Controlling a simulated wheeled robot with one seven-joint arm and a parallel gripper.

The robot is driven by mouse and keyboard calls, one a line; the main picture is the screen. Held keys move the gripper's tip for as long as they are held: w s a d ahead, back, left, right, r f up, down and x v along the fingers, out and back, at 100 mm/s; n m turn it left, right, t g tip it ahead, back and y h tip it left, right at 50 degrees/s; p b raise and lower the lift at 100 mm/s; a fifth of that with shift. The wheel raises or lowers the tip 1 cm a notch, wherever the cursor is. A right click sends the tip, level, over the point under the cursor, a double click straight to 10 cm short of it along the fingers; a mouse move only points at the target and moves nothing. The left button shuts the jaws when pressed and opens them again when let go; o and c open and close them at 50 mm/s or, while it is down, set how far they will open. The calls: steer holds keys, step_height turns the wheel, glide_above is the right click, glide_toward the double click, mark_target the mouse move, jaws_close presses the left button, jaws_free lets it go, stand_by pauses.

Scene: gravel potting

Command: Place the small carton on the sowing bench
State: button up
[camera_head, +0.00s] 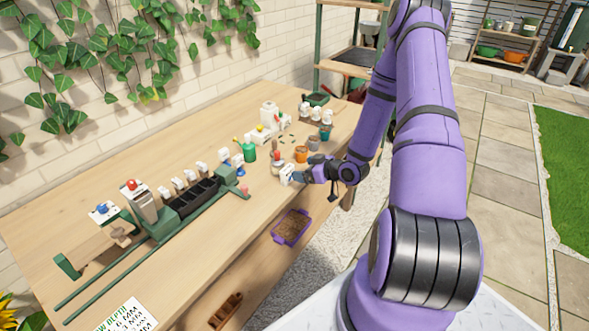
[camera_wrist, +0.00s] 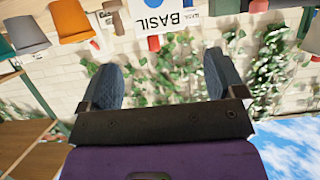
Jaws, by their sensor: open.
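The small carton (camera_head: 286,174) is white and stands near the front edge of the wooden sowing bench (camera_head: 215,245). In the wrist view, which is upside down, the carton (camera_wrist: 162,18) shows a "BASIL" label with a blue mark and is cut off by the top edge. My gripper (camera_head: 303,176) is just to the right of the carton in the head view. Its two dark fingers (camera_wrist: 160,78) are spread apart, with the carton ahead of the gap between them. I see no finger closed on it. The carton's base is hard to make out.
An orange pot (camera_head: 302,154), a grey pot (camera_head: 314,143) and a teal pot (camera_head: 326,132) stand close behind my gripper. A green can (camera_head: 249,152) and a green-railed device (camera_head: 160,228) are to the left. A purple tray (camera_head: 291,227) sits lower down. The bench's left front is largely clear.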

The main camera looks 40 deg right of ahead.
steer(key=v, duration=0.5)
steer(key=w+r+g+h, duration=0.3)
steer(key=r+g+h, duration=0.1)
steer(key=r, duration=0.9)
steer(key=s+a+r+m+g+h, duration=0.1)
steer(key=s+a+r+h, duration=0.15)
steer(key=r, duration=0.45)
steer(key=s+a+r+h, duration=0.1)
steer(key=s+a+r, duration=0.15)
steer(key=r, duration=0.45)
steer(key=s+a+r+m+g+y, duration=0.1)
steer(key=s+a+r, duration=0.5)
steer(key=s, duration=0.4)
steer(key=s+a+r+m+g+y, duration=0.1)
steer(key=s+a+r+m+y, duration=0.1)
steer(key=s+a+r, duration=0.5)
steer(key=s+a, duration=0.2)
steer(key=s, duration=0.2)
steer(key=shift+s+g, duration=0.3)
